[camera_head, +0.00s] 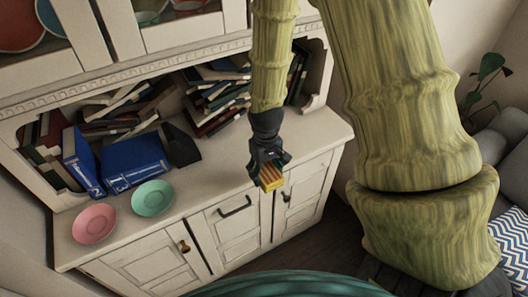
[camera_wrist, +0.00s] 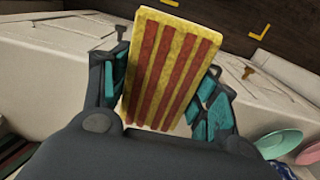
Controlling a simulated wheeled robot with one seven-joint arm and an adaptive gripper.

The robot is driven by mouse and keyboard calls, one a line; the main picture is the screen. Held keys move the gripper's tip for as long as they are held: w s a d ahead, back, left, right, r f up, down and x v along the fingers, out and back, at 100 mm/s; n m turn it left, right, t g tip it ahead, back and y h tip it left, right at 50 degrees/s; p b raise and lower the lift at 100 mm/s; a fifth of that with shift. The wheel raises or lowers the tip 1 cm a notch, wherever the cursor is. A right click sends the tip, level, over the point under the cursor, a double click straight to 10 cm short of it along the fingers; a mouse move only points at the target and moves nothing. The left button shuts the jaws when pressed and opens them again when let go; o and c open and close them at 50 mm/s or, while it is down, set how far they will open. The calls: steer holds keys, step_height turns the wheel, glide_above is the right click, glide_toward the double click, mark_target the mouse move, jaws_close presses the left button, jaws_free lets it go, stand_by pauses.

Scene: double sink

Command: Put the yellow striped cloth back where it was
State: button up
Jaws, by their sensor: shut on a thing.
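The yellow striped cloth (camera_head: 271,177) has red stripes and looks like a flat, stiff block. It is held in my gripper (camera_head: 267,168), in front of the cabinet near the counter's front edge. In the wrist view the cloth (camera_wrist: 170,70) stands out between the two fingers of my gripper (camera_wrist: 160,100), which are shut on it from both sides. Its lower end is hidden by the gripper body.
A pink plate (camera_head: 94,223) and a green plate (camera_head: 152,198) lie on the counter (camera_head: 225,180) at left. Blue books (camera_head: 134,160) stand behind them, and piled books (camera_head: 215,98) fill the shelf. The counter's middle is clear. Drawers and doors with handles (camera_head: 234,207) are below.

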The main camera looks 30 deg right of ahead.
steer(key=w+d+p, duration=0.1)
steer(key=w+d, duration=0.1)
steer(key=w, duration=0.1)
steer(key=w+d+f+p, duration=0.1)
steer(key=w+d, duration=0.1)
steer(key=w, duration=0.2)
steer(key=w+d+p, duration=0.1)
steer(key=w+d, duration=0.1)
steer(key=w, duration=0.2)
steer(key=shift+w+d+f, duration=0.15)
steer(key=shift+w+d, duration=0.1)
steer(key=shift+f+p, duration=1)
steer(key=shift+f, duration=0.75)
steer(key=shift+f, duration=0.1)
steer(key=o, duration=1)
steer(key=shift+o, duration=0.3)
step_height(320, 180, up, 12)
steer(key=b, duration=0.3)
